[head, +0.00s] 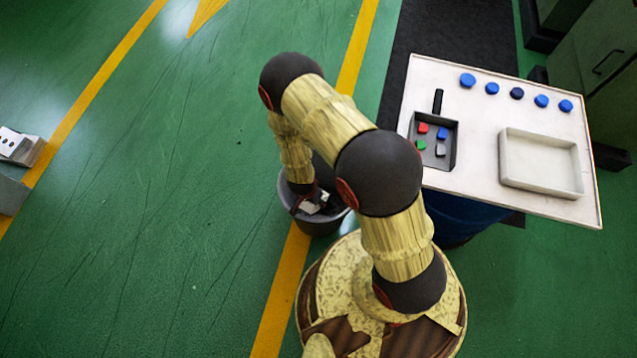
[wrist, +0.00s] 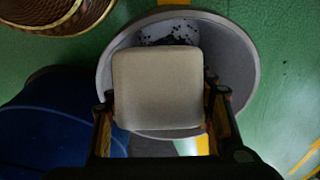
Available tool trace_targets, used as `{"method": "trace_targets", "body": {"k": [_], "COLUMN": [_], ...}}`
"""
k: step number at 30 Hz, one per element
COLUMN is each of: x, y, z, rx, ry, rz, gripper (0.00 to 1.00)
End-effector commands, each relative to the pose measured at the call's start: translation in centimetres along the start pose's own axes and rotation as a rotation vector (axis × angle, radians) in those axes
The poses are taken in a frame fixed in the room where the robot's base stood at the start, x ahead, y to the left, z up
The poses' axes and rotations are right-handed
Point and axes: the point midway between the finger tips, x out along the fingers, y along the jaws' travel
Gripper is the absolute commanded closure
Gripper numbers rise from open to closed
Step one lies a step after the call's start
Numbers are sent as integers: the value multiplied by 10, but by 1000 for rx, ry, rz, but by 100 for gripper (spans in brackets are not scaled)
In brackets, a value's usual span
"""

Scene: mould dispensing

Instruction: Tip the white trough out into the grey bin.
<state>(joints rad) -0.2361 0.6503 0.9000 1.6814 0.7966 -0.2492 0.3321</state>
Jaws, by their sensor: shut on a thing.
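The white trough (wrist: 157,85) is between the two fingers of my gripper (wrist: 160,103) in the wrist view. It shows one smooth, pale, rectangular face; I cannot tell whether this is its underside. The round grey bin (wrist: 245,70) lies beyond and around it in that view, with dark bits visible at the bottom past the trough's far edge. In the head view my gripper (head: 309,203) is low at the mouth of the grey bin (head: 321,227). Only a small pale part of the trough (head: 309,208) shows there, partly hidden by my arm.
Right of my arm is a white table (head: 480,190) on a blue base (head: 458,215). Green floor at left is mostly clear.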

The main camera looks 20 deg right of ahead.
Motion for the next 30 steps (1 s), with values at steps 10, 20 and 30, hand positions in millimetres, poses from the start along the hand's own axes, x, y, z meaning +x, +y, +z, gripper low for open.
{"method": "trace_targets", "body": {"k": [10,20,30], "x": [14,27,14], "y": [1,0,-41], "z": [16,30,38], "rx": [-5,-5,-2], "ry": [176,328,417], "rz": [1,-1,-4], "gripper": [79,79,79]}}
